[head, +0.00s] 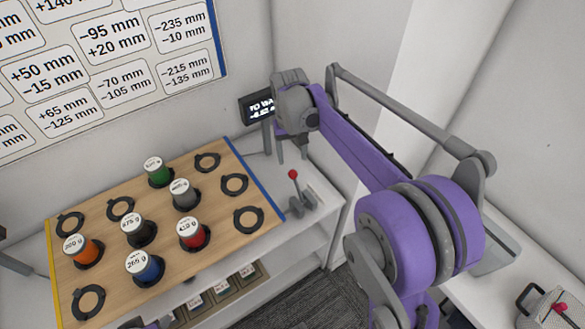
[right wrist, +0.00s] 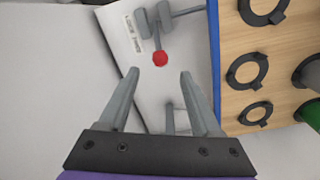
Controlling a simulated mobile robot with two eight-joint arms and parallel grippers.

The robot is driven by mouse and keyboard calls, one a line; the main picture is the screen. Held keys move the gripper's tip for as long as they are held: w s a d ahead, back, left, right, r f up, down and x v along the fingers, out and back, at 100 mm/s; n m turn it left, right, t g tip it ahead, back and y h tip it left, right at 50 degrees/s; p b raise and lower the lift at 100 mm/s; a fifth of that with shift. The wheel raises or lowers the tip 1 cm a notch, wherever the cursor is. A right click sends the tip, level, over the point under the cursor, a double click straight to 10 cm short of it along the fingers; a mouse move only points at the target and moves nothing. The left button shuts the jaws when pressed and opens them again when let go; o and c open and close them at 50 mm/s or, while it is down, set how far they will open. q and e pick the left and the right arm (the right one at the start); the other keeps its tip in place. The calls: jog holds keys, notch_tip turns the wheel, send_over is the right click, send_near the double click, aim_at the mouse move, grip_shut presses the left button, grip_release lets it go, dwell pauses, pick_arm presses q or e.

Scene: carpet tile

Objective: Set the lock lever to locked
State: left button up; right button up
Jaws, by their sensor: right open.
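The lock lever (head: 299,190) has a red ball knob on a thin stem in a grey bracket. It stands on the white surface right of the wooden board, with the stem leaning toward the back wall. In the right wrist view the red knob (right wrist: 160,58) sits just beyond my fingertips, centred between them, with the bracket behind it. My right gripper (head: 291,150) is open and empty, above and behind the knob in the head view. Its fingers also show in the right wrist view (right wrist: 159,73). My left gripper is not in view.
The wooden board (head: 100,195) with a blue right edge holds several labelled weights and empty black rings. A small dark display (head: 257,107) stands behind my right gripper. A lower shelf with labelled plates (head: 222,286) lies beneath. A white label (right wrist: 133,34) is beside the lever.

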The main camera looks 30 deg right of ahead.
aim_at(293, 171)
notch_tip(293, 171, down, 8)
jog(key=shift+w+d+r+b, duration=0.15)
jog(key=shift+b, duration=0.15)
grip_shut()
dwell(1.3)
